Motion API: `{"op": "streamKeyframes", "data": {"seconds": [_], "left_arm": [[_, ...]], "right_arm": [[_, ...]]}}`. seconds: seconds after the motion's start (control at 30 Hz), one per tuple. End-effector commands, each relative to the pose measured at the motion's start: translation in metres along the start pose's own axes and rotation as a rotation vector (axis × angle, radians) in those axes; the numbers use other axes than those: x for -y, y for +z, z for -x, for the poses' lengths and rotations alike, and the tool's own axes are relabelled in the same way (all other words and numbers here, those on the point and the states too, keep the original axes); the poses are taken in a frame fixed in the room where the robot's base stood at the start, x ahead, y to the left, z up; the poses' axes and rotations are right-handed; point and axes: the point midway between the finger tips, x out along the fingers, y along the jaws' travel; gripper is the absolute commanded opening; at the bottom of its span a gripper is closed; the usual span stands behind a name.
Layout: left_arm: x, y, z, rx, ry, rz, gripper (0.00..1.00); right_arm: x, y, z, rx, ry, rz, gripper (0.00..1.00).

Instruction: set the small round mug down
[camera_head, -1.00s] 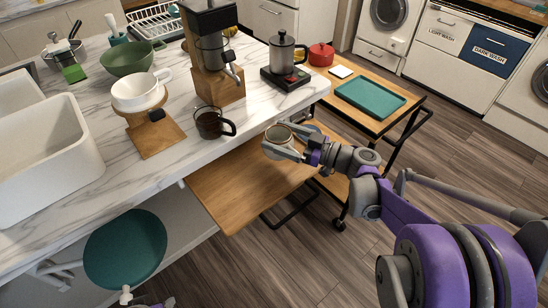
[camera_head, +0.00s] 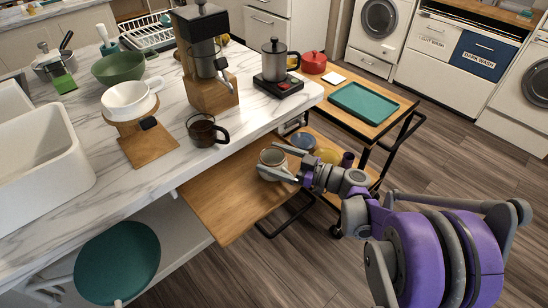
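The small round mug (camera_head: 268,158) is pale with a darker inside. It is upright, its opening facing up toward me. My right gripper (camera_head: 276,161) reaches in from the right, with one finger behind the mug and one across its front. It looks shut on the mug's body. The mug is over the right part of the wooden pull-out board (camera_head: 222,200) below the counter. I cannot tell whether its base touches the board. My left gripper is not in view.
The marble counter (camera_head: 75,205) holds a dark glass mug (camera_head: 205,131), a white dripper (camera_head: 128,102) on a wooden stand, a coffee grinder (camera_head: 204,60) and a kettle (camera_head: 276,62). A cart with a teal tray (camera_head: 362,102) and several bowls stands behind the gripper. The board's left part is clear.

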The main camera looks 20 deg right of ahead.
Motion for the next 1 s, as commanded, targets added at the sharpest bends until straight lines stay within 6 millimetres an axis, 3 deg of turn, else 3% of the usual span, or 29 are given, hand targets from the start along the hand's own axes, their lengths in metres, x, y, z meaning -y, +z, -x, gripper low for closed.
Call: {"op": "streamKeyframes", "data": {"seconds": [0.27, 0.7, 1.0], "left_arm": [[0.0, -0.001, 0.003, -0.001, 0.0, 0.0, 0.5], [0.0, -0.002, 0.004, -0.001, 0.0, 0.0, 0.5], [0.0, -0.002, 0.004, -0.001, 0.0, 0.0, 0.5]], "right_arm": [[-0.001, -0.004, 0.009, 0.0, 0.002, 0.0, 1.0], [-0.001, -0.003, 0.097, 0.001, 0.005, 0.0, 1.0], [0.0, -0.003, 0.12, 0.0, 0.001, 0.0, 1.0]]}}
